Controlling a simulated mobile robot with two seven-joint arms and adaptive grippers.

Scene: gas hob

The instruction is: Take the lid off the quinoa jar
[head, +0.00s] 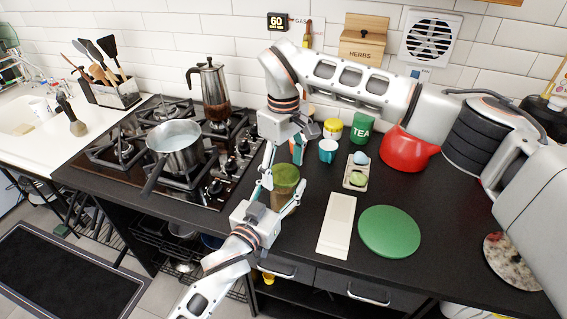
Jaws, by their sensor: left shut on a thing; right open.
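The quinoa jar (281,198) stands on the dark counter just right of the hob, with a green lid (286,175) at its top. My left gripper (280,192) reaches in from the lower left and is shut on the jar's body, its fingers on either side. My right gripper (283,160) comes down from above, open, its fingers spread just above and behind the lid. I cannot tell whether a right finger touches the lid. The grippers hide part of the jar.
A steel saucepan (175,148) and a moka pot (210,90) stand on the hob at left. A red kettle (404,150) stands behind.

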